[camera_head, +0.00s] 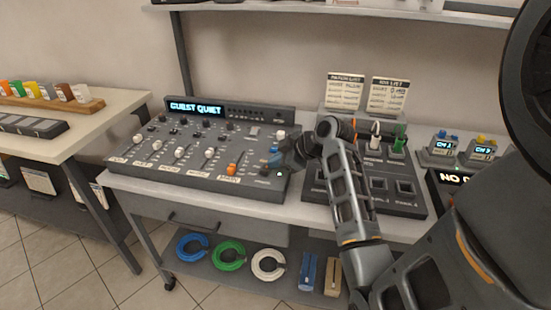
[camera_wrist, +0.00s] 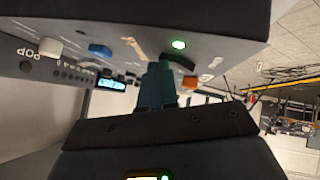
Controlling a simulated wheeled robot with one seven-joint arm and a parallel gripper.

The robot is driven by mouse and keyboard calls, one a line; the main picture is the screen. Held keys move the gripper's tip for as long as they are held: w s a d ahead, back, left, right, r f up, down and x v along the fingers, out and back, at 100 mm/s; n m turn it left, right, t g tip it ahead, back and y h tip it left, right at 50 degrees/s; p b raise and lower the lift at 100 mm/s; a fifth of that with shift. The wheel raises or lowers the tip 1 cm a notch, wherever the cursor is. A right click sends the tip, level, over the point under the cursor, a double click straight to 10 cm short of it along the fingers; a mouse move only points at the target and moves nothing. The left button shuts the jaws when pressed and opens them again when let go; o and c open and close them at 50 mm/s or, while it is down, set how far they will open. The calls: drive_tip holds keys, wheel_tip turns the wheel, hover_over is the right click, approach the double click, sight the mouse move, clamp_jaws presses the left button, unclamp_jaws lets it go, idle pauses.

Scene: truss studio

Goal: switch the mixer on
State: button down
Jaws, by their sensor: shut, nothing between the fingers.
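The mixer (camera_head: 200,150) is a dark sloped console on the cart top, with faders, knobs and a lit display reading "GUEST QUIET" (camera_head: 195,108). Its panel (camera_wrist: 215,20) fills the top of the wrist view. My gripper (camera_head: 277,157) is shut and empty at the panel's right end. In the wrist view its teal fingertips (camera_wrist: 158,72) are close to a dark switch-like part (camera_wrist: 180,62), which they partly hide. I cannot tell whether they touch it. A small green light (camera_wrist: 178,44) glows beside it. An orange part (camera_wrist: 190,81) is close by.
Small display boxes (camera_head: 443,148) are farther right. Coloured cable coils (camera_head: 229,254) lie on the lower shelf. A side table (camera_head: 70,140) is at left.

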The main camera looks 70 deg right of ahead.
drive_tip(key=shift+a, duration=0.15)
drive_tip(key=shift+a+r, duration=0.15)
drive_tip(key=shift+a, duration=0.5)
